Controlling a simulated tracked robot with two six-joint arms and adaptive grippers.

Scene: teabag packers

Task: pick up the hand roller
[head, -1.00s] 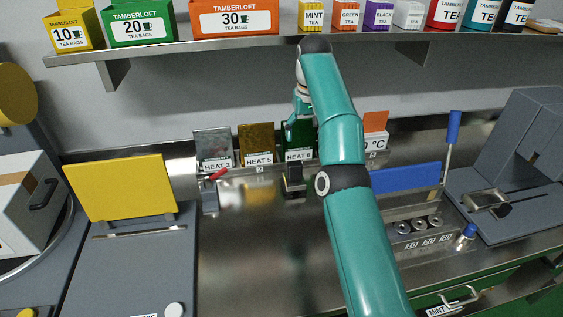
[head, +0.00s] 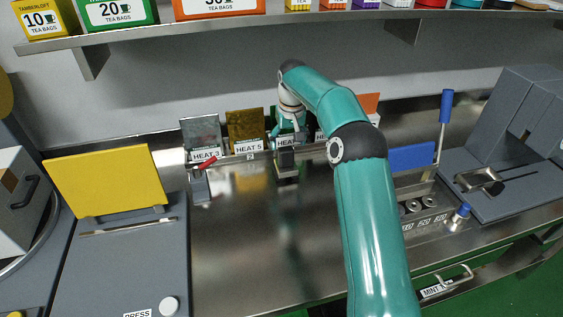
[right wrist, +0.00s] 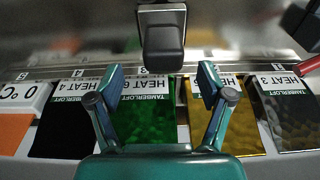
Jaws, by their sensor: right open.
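My right gripper (head: 290,138) is open and empty, in front of the upright foil sheets at the back of the bench. In the right wrist view its two fingers (right wrist: 162,84) are spread, with the green foil sheet (right wrist: 145,112) behind the gap. A dark grey block (right wrist: 163,42) lies just beyond the fingertips, apart from them; in the head view this block (head: 287,161) is below the gripper. A small red handle (head: 206,162) angles up left of it. I cannot tell for sure which of these is the hand roller. My left gripper is not in view.
A metal rail with number labels runs before the foil sheets (head: 245,130). A yellow panel (head: 105,180) stands at left; a blue panel (head: 412,156) and blue lever (head: 446,105) stand at right. A shelf (head: 150,35) overhangs. The steel bench (head: 240,250) is clear in front.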

